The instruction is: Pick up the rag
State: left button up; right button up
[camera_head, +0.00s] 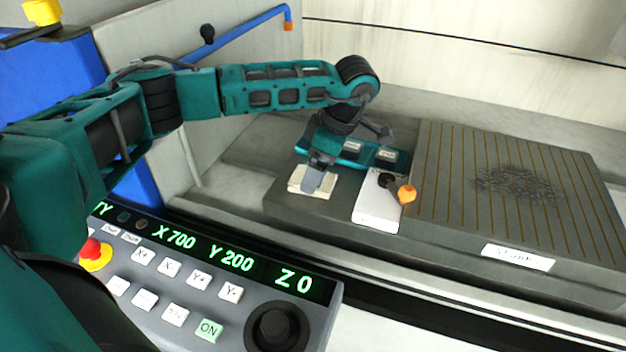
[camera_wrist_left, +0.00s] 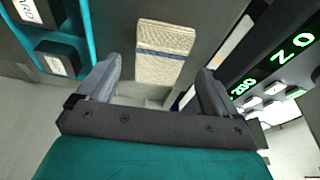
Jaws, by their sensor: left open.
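The rag (camera_head: 298,181) is a folded, beige, woven cloth lying flat on the grey bed, left of a white plate. In the left wrist view the rag (camera_wrist_left: 164,40) shows a blue stripe and lies ahead of the fingertips, roughly centred between them. My left gripper (camera_head: 319,182) points down over the rag and hides part of it in the head view. Its two fingers (camera_wrist_left: 158,75) are spread wide, with nothing between them. I cannot tell the exact height of the fingertips above the rag. My right gripper is not in view.
A teal tray (camera_wrist_left: 89,32) with black labelled blocks sits close behind the rag. The white plate (camera_head: 376,212), with a black knob and orange ball, is to its right. A striped slab (camera_head: 450,160) bears dark filings. A control panel (camera_head: 225,290) stands in front.

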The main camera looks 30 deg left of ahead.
pick_arm(q)
jog(key=shift+x, duration=1.2)
jog(key=shift+f, duration=0.25)
jog(key=shift+c, duration=0.3)
jog(key=c, duration=1.1)
